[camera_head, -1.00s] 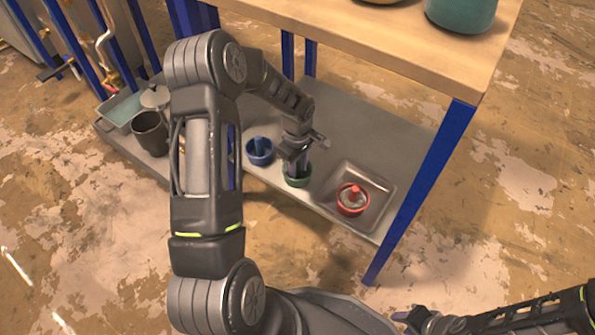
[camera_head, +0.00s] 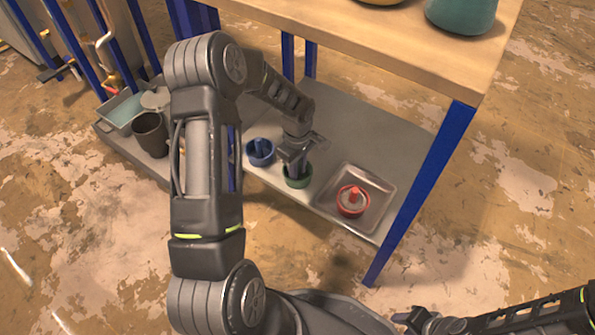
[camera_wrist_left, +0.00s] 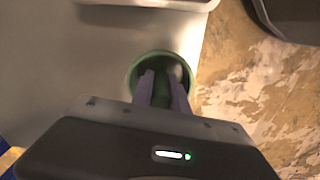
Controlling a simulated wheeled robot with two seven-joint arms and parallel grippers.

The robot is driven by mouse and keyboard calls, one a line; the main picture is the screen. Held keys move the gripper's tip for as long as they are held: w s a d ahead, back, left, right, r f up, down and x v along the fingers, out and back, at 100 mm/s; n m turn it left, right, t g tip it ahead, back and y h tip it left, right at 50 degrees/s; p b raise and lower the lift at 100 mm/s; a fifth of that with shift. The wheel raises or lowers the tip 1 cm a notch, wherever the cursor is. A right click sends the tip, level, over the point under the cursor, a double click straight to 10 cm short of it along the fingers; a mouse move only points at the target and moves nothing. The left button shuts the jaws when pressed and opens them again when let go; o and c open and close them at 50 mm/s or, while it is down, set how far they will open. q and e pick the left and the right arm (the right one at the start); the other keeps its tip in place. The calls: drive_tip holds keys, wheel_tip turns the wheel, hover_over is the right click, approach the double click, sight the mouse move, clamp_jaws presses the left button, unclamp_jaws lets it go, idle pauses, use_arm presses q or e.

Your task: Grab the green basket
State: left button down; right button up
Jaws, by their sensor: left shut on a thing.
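The green basket (camera_head: 297,181) is a small round green bowl-like thing on the lower grey shelf, between a blue one and a red one. In the left wrist view the green basket (camera_wrist_left: 132,78) shows its rim around my fingers. My left gripper (camera_head: 297,170) reaches down into it from above and is shut on its green middle part, which shows between the fingers (camera_wrist_left: 162,92). The gripper hides much of the basket in the head view. My right gripper (camera_head: 412,318) is low at the right, away from the shelf, and its jaws are too unclear to read.
The blue basket (camera_head: 261,156) stands just left and behind. The red basket (camera_head: 352,208) sits in a grey metal tray (camera_head: 375,222) to the right. The wooden tabletop (camera_head: 400,45) hangs above the shelf (camera_head: 365,125), with a blue leg (camera_head: 420,195) at the front right.

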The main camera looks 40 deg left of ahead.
use_arm(q)
drive_tip(key=shift+r, duration=0.1)
drive_tip(key=shift+r+p, duration=0.55)
drive_tip(key=shift+r, duration=0.35)
wheel_tip(320, 180, up, 2)
drive_tip(key=shift+r+p, duration=0.1)
drive_tip(key=shift+p, duration=0.4)
drive_tip(key=s+p, duration=0.3)
drive_tip(key=s, duration=1.5)
drive_tip(key=shift+d+f, duration=0.2)
drive_tip(key=shift+f, duration=0.15)
